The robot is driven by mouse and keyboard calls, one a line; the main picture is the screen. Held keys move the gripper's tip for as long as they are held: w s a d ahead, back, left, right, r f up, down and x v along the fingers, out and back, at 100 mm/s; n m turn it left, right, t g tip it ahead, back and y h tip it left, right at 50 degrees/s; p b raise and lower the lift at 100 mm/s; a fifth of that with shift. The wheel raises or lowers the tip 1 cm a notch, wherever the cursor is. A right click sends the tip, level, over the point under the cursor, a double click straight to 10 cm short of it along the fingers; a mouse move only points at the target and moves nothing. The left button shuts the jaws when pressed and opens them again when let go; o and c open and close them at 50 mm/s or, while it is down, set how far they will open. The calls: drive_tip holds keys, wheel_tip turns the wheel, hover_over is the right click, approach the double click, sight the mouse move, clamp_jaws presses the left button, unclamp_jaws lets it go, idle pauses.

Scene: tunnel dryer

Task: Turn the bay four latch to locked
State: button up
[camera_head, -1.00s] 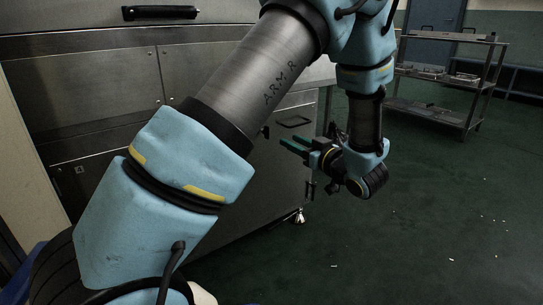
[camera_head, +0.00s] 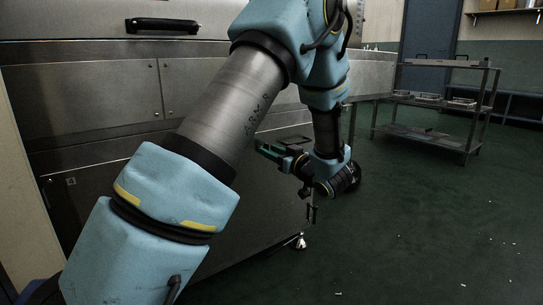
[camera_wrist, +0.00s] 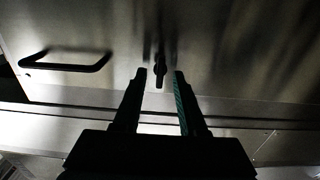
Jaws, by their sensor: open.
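A small dark upright latch (camera_wrist: 160,68) shows on the metal panel in the wrist view. It lies between the two fingertips of my gripper (camera_wrist: 160,78) as seen from the wrist. I cannot tell whether the fingers reach around it or stop short of it. The jaws are open, and one finger has a green inner face. In the head view my gripper (camera_head: 262,149) points left at the lower front of the dryer, its fingertips close to the panel. The latch cannot be made out there.
A black pull handle (camera_wrist: 65,66) sits left of the latch in the wrist view. The steel dryer (camera_head: 105,95) fills the left of the head view, with a long handle (camera_head: 162,25) higher up. A shelf cart (camera_head: 430,141) stands behind at right.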

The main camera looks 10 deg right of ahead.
clamp_jaws()
idle(0.3)
idle(0.4)
